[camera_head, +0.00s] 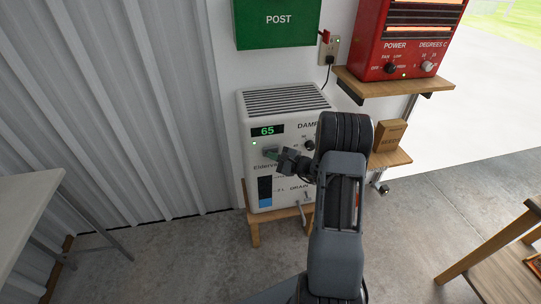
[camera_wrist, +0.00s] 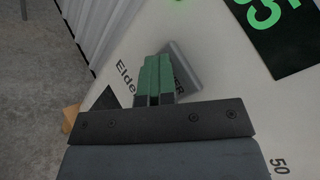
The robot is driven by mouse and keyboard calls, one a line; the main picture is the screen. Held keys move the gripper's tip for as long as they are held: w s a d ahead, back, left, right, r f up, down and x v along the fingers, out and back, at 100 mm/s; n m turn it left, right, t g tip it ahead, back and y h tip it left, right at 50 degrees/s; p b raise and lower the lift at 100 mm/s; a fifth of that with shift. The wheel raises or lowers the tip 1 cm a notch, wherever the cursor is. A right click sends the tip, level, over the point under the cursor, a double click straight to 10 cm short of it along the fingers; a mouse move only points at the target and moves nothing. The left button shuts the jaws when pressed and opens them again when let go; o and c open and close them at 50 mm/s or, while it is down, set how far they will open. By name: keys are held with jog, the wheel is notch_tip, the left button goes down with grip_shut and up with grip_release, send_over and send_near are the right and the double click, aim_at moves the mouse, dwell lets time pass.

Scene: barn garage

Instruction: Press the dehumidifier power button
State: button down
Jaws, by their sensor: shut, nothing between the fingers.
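The white dehumidifier (camera_head: 285,178) stands on a low wooden stand against the wall. Its green display (camera_head: 267,130) reads 65, and a small green light (camera_head: 254,143) glows below it. The grey power button (camera_head: 270,150) is on its front, under the display. In the wrist view the button (camera_wrist: 187,68) is a tilted grey square, and only the end of its label shows. My gripper (camera_head: 273,156), with green fingertips, is shut and empty in front of the button. In the wrist view its fingertips (camera_wrist: 157,65) overlap the button's left part; I cannot tell whether they touch.
A red heater (camera_head: 400,45) sits on a wooden shelf (camera_head: 372,87) above right. A small brown box (camera_head: 390,135) stands on a lower shelf to the right. A green post box (camera_head: 278,25) hangs above. A table (camera_head: 25,215) is at left and a wooden one at lower right.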

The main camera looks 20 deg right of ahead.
jog(key=shift+s, duration=0.3)
jog(key=s+a, duration=0.1)
jog(key=s, duration=0.5)
jog(key=shift+b, duration=0.3)
jog(key=shift+a, duration=0.15)
dwell(0.5)
